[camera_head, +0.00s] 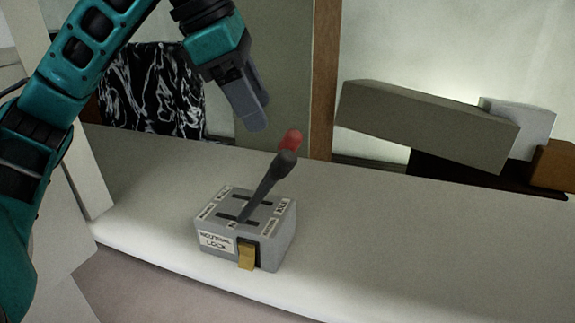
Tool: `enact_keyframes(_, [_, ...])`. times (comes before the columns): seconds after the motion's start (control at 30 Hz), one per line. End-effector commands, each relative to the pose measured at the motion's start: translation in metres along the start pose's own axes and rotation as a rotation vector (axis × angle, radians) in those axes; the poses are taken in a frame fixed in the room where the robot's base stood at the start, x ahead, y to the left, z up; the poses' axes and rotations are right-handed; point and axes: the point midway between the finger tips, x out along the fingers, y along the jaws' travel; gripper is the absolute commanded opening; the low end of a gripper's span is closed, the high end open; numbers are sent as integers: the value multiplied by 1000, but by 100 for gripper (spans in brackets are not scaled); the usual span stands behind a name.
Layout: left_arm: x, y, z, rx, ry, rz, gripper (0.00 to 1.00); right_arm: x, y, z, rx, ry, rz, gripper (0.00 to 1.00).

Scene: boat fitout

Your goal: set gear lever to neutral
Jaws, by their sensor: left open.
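A grey control box (284,245) sits on the white counter, with two slots in its top and small labels around them. A dark lever with a black knob (286,159) rises from the nearer slot and leans to the right. A red knob (291,140) shows just behind it; its shaft is mostly hidden. The front face has a label reading "NEUTRAL LOCK" (215,241) and a yellow tab (247,256) beside it. My left gripper (254,119) is open and empty, pointing down above and left of the knobs, apart from them. My right gripper is not in view.
The white counter (400,240) is clear to the right of the box. A long grey block (425,125), a white box (525,120) and an orange-brown block (553,165) are at the back right. A wooden post (324,80) stands behind.

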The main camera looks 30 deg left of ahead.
Motion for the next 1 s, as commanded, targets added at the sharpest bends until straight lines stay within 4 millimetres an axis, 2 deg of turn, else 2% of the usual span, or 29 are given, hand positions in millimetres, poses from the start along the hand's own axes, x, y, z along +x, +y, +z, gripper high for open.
enact_keyframes(0.03, [13, -1, -2, 1, 2, -4, 56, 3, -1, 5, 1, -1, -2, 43])
enact_keyframes(0.3, [71, -2, -1, 2, 0, -6, 56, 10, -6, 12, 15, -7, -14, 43])
enact_keyframes(0.5, [100, -2, 0, 2, -2, -6, 56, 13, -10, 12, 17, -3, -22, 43])
enact_keyframes(0.7, [112, -1, 1, 2, -2, -4, 56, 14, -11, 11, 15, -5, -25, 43])
enact_keyframes(1.0, [113, -1, 1, 2, -3, -4, 55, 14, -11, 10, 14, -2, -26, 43])
